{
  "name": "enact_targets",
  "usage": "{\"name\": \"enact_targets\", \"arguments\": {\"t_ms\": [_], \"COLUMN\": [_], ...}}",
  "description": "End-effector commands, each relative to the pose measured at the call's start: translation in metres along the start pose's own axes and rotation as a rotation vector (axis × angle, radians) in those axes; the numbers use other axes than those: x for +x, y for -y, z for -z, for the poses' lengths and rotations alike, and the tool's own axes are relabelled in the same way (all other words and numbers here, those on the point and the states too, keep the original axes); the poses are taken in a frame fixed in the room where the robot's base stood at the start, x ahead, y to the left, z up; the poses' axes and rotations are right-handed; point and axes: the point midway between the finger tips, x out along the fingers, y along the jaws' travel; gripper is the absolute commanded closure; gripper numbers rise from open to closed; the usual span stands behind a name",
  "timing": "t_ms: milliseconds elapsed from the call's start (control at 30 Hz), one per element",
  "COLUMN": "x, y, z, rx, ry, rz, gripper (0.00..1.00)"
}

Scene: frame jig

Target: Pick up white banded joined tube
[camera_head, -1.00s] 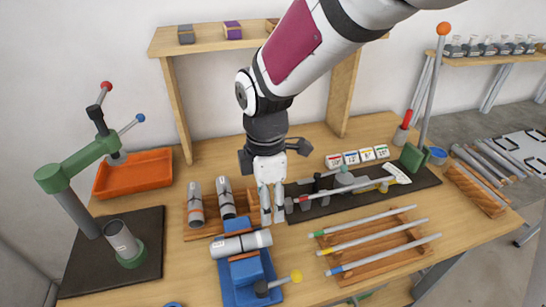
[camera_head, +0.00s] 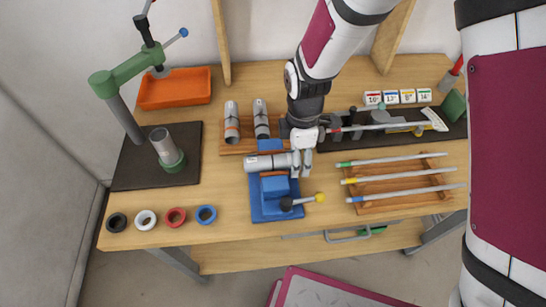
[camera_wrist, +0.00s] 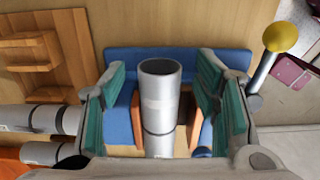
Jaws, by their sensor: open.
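The white banded joined tube (camera_head: 268,162) is a grey-white cylinder lying sideways across the blue vise (camera_head: 272,206). In the wrist view the tube (camera_wrist: 159,105) shows an open end, a pale band and a dark seam. My gripper (camera_head: 302,167) is at the tube's right end in the head view. In the wrist view my gripper (camera_wrist: 160,78) is open, with a green-padded finger on each side of the tube and gaps visible between. The tube's far left part is clear of the fingers in the head view.
Two banded tubes (camera_head: 232,120) (camera_head: 261,118) lie in a wooden rack behind the vise. A yellow-knobbed lever (camera_head: 319,197) sticks out from the vise's right. A rod rack (camera_head: 400,182) stands to the right. A green press (camera_head: 130,75) and several rings (camera_head: 146,220) are left.

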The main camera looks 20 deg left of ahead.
Motion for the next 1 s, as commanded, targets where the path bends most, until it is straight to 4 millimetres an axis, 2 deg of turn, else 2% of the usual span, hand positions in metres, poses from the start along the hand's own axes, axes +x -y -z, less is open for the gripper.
{"name": "enact_targets", "arguments": {"t_ms": [233, 467, 800, 1000], "x": [0.001, 0.001, -0.001, -0.01], "y": [0.0, 0.0, -0.001, -0.002], "z": [0.0, 0.0, 0.0, 0.0], "rx": [0.0, 0.0, 0.0, 0.0], "ry": [0.0, 0.0, -0.001, -0.001], "rz": [-0.001, -0.001, -0.002, -0.005], "gripper": [0.46, 0.98, 1.0, 1.0]}}
